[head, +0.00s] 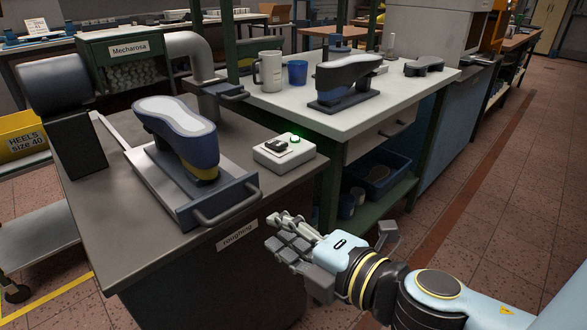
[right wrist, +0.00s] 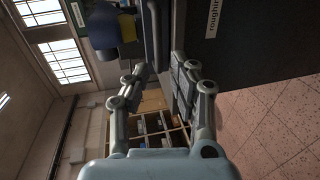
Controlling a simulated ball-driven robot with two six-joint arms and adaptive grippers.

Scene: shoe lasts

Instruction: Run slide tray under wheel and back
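The slide tray (head: 165,192) is a grey metal plate on rails on the roughing bench, with a bar handle (head: 228,203) at its front. A blue shoe last with a pale sole (head: 178,125) stands on it, sole up. A dark drum-like part (head: 52,85) stands behind and left of the tray; I cannot tell whether it is the wheel. My right gripper (head: 279,232) is open and empty, right of the handle and apart from it. In the right wrist view its fingers (right wrist: 159,68) are spread, with the handle (right wrist: 153,30) beyond them. My left gripper is out of view.
A switch box with a lit green lamp (head: 284,150) sits right of the tray. A grey pipe (head: 195,60) rises behind. The white bench (head: 410,95) holds a mug (head: 268,72), a blue cup (head: 297,72) and another last (head: 345,78). The floor at right is clear.

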